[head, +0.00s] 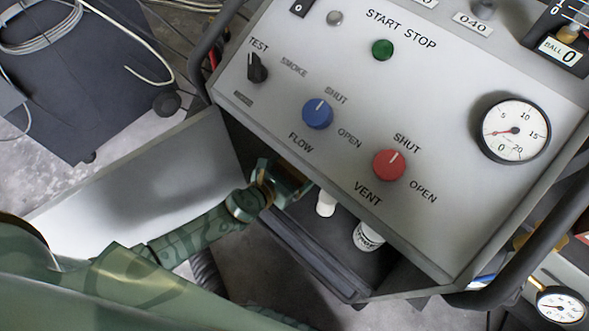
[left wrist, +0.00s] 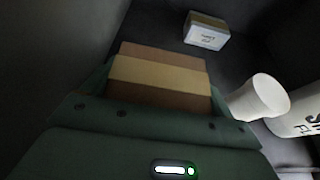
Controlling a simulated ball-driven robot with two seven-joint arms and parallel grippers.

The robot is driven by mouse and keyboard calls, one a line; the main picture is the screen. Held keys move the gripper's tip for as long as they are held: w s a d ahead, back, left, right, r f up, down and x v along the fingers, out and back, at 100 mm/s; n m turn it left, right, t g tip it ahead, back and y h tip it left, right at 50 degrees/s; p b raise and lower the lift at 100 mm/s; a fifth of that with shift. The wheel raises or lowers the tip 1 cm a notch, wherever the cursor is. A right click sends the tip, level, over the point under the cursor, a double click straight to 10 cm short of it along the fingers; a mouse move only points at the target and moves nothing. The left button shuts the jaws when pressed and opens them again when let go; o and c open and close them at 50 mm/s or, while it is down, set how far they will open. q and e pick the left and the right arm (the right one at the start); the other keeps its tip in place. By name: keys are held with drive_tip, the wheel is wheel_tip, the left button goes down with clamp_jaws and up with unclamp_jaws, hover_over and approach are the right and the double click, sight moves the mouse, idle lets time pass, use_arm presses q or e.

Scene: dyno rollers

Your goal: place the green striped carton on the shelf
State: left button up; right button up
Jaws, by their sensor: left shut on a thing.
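My left gripper (head: 284,184) reaches in under the front edge of the grey control panel. In the left wrist view it is shut on a striped carton (left wrist: 158,72), which looks brown with a pale tan band there, not green. The carton sits between the two green fingers; the panel hides it in the head view. The dark shelf (head: 312,250) lies below the panel, partly covered by it. I cannot tell whether the carton touches the shelf. My right gripper is in neither view.
A white cup-like thing (left wrist: 262,97) and a white lettered container (left wrist: 300,112) stand close to the right of the gripper. A small labelled box (left wrist: 206,31) is farther back. The panel (head: 270,95) with knobs overhangs the shelf. A grey side wall (head: 165,180) stands left.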

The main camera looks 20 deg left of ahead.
use_arm(q)
drive_tip(key=shift+f, duration=0.1)
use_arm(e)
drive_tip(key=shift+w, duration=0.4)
use_arm(q)
drive_tip(key=o, duration=0.9)
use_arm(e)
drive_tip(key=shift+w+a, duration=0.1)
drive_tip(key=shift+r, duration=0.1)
use_arm(q)
drive_tip(key=v, duration=0.2)
drive_tip(key=p+v, duration=0.1)
drive_tip(key=shift+s+a+r, duration=0.15)
drive_tip(key=shift+s+r, duration=0.1)
drive_tip(key=shift+r, duration=0.15)
drive_tip(key=v, duration=0.8)
drive_tip(key=shift+s+p, duration=0.15)
drive_tip(key=shift+p, duration=0.15)
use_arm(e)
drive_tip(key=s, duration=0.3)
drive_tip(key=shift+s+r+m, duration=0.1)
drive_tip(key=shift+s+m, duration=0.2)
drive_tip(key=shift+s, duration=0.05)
